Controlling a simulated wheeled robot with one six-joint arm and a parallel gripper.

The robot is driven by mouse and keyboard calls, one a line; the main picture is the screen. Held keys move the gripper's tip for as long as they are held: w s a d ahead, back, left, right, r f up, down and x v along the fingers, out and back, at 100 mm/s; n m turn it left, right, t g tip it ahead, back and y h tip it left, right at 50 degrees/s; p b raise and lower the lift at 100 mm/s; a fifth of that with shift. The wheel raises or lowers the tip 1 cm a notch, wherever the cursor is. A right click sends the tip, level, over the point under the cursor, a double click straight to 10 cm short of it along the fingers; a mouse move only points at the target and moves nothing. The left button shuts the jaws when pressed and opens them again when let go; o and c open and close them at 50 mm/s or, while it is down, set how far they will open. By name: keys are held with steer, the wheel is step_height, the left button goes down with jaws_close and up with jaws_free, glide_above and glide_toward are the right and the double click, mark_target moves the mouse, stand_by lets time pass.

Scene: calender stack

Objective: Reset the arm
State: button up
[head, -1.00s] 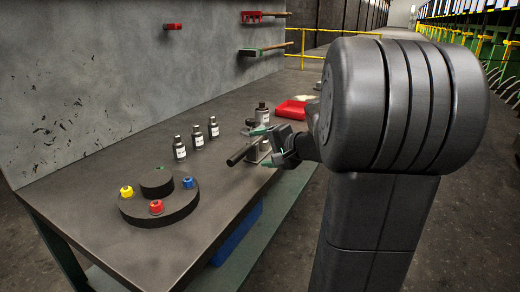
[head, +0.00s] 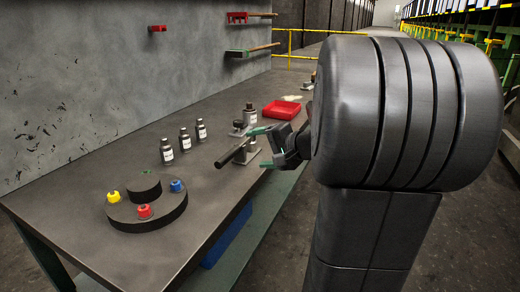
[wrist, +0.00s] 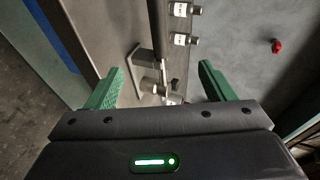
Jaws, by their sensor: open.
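My gripper (head: 264,148) is open, its green fingertips apart, at the right edge of the bench. It also shows in the wrist view (wrist: 160,72) with nothing held between the fingers. A dark rod (head: 232,154) on a grey metal stand (head: 245,155) is close by, beyond the fingertips in the wrist view. I cannot tell the exact gap between them. My own arm link covers much of the right of the head view and hides part of the gripper.
The bench (head: 130,245) holds a black round fixture (head: 165,212) with yellow, red and blue pieces, several labelled bottles (head: 185,140) and a red tray (head: 281,109). A grey wall (head: 80,70) with racks stands behind. Open floor lies to the right.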

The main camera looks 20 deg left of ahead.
steer(key=shift+x, duration=2.9)
steer(key=shift+s, duration=0.1)
